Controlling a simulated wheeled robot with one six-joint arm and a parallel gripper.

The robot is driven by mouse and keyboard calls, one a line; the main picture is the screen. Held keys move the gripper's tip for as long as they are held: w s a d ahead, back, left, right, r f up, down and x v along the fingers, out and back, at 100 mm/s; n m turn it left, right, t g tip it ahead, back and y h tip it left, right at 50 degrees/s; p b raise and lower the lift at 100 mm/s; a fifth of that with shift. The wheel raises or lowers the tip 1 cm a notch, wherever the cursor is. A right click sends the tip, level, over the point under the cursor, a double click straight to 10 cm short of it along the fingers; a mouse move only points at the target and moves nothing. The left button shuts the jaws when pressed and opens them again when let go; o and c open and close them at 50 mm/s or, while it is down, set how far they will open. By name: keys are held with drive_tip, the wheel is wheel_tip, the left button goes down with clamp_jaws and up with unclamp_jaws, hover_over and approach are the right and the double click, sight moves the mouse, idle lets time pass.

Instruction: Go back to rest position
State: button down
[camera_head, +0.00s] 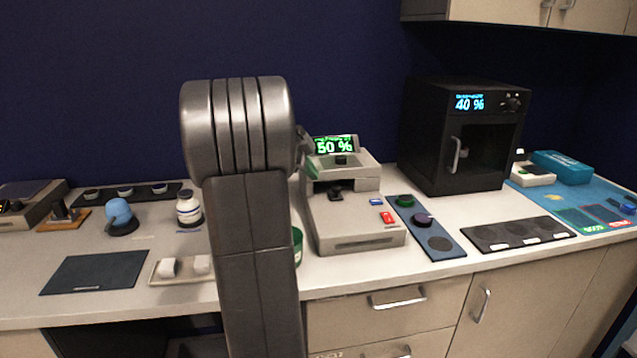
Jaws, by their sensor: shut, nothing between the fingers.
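My arm stands upright in the middle of the head view, its grey rounded elbow at the top and a dark link below it. A small dark part shows at the elbow's right edge, beside the grey machine's display. My gripper is not in view; the arm may be hiding it. The grey machine (352,222) stands just right of my arm on the counter, with a green "50 %" display (335,146).
A black oven-like box (465,135) showing "40 %" stands on the white counter (345,278). Left are a blue rounded object (118,213), a white jar (188,208), a dark mat (96,271) and a small tray (188,279). My arm partly covers a green container (297,245).

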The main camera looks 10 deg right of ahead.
drive_tip(key=shift+s+a+r, duration=0.2)
drive_tip(key=shift+a+r, duration=0.15)
drive_tip(key=shift+r, duration=0.25)
drive_tip(key=shift+f, duration=0.1)
